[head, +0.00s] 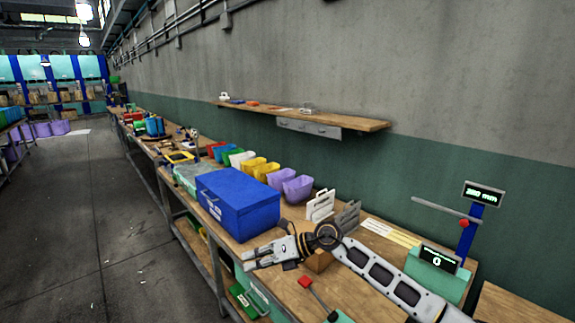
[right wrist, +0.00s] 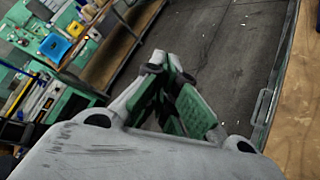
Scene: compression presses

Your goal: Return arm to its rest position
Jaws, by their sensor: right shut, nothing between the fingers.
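My right arm comes in from the lower right in the head view and reaches left above the wooden workbench (head: 375,290). My right gripper (head: 247,262) is at its end, in front of the blue box (head: 240,200), pointing toward the aisle. In the right wrist view the two green-padded fingers (right wrist: 172,72) come together at the tips, shut with nothing between them. My left gripper is not in view.
A teal press (head: 437,272) with a display stands at the right of the bench. White and grey holders (head: 320,205) and coloured bins (head: 265,170) line the wall side. A shelf (head: 345,122) hangs above. The floor aisle (head: 95,220) at left is clear.

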